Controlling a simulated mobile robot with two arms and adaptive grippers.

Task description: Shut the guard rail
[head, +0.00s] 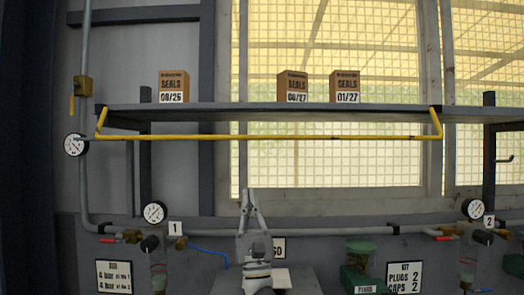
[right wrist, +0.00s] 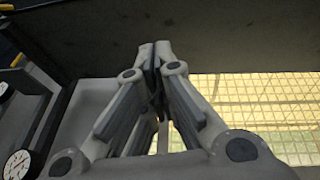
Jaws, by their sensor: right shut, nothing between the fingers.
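The yellow guard rail (head: 290,137) runs across the front of the grey shelf (head: 220,115) in the head view. My left gripper is in neither view.
Three cardboard SEALS boxes stand on the shelf: one at left (head: 173,87), two near the middle (head: 292,88) (head: 344,87). Gauges (head: 154,212) (head: 473,209), grey pipes and valves line the wall below. A green bin (head: 362,275) is at lower right.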

